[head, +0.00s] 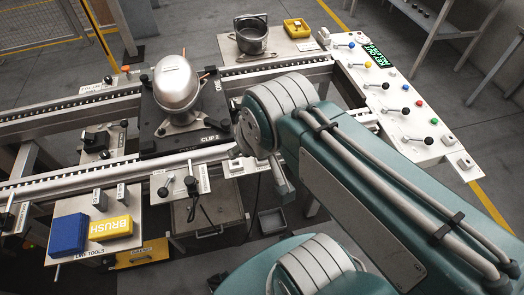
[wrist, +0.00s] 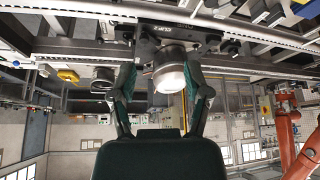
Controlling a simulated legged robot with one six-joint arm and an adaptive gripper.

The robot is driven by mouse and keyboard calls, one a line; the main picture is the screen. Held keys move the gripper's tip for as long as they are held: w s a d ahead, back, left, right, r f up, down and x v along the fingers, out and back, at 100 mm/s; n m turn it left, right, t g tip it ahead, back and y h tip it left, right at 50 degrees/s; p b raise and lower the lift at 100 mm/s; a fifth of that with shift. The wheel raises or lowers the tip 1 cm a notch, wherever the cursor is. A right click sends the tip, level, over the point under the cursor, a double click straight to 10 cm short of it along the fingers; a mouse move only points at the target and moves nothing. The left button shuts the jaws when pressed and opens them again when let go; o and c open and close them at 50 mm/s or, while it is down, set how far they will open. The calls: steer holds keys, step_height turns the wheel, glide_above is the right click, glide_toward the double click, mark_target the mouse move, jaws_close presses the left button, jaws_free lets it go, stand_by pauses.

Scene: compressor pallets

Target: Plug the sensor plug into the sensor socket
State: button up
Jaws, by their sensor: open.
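My gripper (wrist: 165,95) is open and empty in the wrist view, its two dark green fingers spread wide. The bright end of the silver compressor (wrist: 172,76) shows beyond and between them; the picture looks upside down. In the head view the compressor (head: 177,84) stands on a black pallet (head: 150,141) on the conveyor. A small dark plug-like part (head: 191,183) with a thin black cable stands on a white plate at the conveyor's front rail; it may be the sensor plug. I cannot make out the sensor socket. My arm hides the area right of the pallet.
A white panel (head: 425,150) with coloured buttons and levers lies at the right. A tool board at front left holds a blue block (head: 68,234) and a yellow brush block (head: 110,228). A dark pot (head: 252,38) and yellow tray (head: 297,28) stand behind the conveyor.

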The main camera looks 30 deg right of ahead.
steer(key=w+d+f+m+g, duration=0.1)
steer(key=w+d+f+g, duration=0.1)
steer(key=w+d+f, duration=0.1)
steer(key=w+d+f+m+g, duration=0.1)
steer(key=w+d+f, duration=0.3)
steer(key=f, duration=0.3)
steer(key=w+d+f+m+g, duration=0.1)
steer(key=w+d+f+g, duration=0.1)
steer(key=w+f, duration=0.3)
steer(key=shift+w+d+f+g, duration=0.25)
steer(key=shift+w+d+g, duration=0.05)
steer(key=shift+d, duration=0.4)
steer(key=shift+f, duration=0.1)
steer(key=shift+a, duration=0.1)
steer(key=shift+f, duration=4.5)
jaws_close()
steer(key=shift+r, duration=0.15)
